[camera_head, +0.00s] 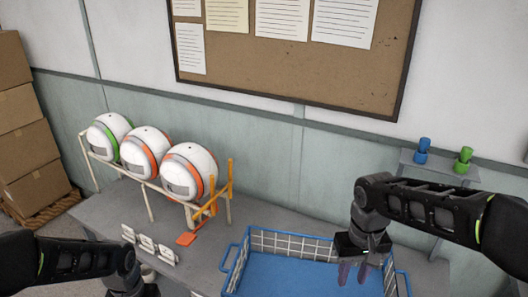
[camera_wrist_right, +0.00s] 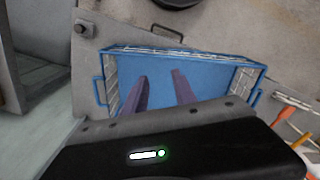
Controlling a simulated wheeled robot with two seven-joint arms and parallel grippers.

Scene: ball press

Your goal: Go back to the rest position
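My right gripper (camera_head: 352,273) hangs over the right part of the blue basket (camera_head: 238,262) in the head view. In the right wrist view its two purple fingers (camera_wrist_right: 160,95) are spread apart with nothing between them, above the basket's bare blue floor (camera_wrist_right: 215,75). My left arm comes in at the lower left of the head view. Its wrist (camera_head: 125,285) is at the bottom edge, and its fingers are out of the frame.
Several white balls with coloured bands (camera_head: 186,172) sit on a rack on the grey table (camera_head: 110,212). White switches (camera_head: 147,243) and an orange piece (camera_head: 187,239) lie before it. Blue and green items (camera_head: 422,150) stand on a small shelf at right. Boxes (camera_head: 30,145) are stacked at left.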

